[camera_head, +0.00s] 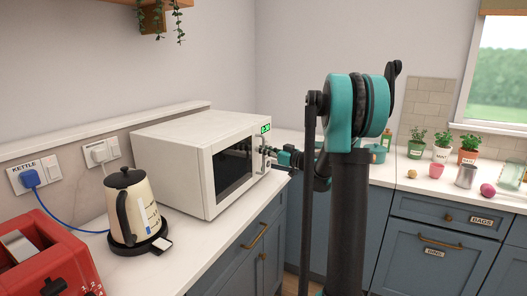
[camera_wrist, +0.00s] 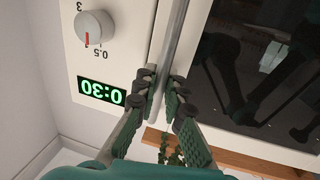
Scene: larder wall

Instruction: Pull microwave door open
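The white microwave (camera_head: 187,146) stands on the counter with its dark-windowed door (camera_head: 234,168) closed. In the wrist view the picture is upside down; the door glass (camera_wrist: 260,65) fills the right. The upright metal door handle (camera_wrist: 179,35) runs down between my fingertips. My gripper (camera_wrist: 163,88) has one finger on each side of the handle, with the tips close against it, and looks shut on it. In the head view my gripper (camera_head: 268,152) is at the right edge of the microwave front, partly hidden by my arm.
A cream kettle (camera_head: 134,207) and red toaster (camera_head: 45,255) stand left of the microwave. The microwave's control panel shows a dial (camera_wrist: 95,28) and a green 0:30 display (camera_wrist: 101,93). Potted herbs (camera_head: 442,147), a metal cup (camera_head: 466,176) and small items line the right counter.

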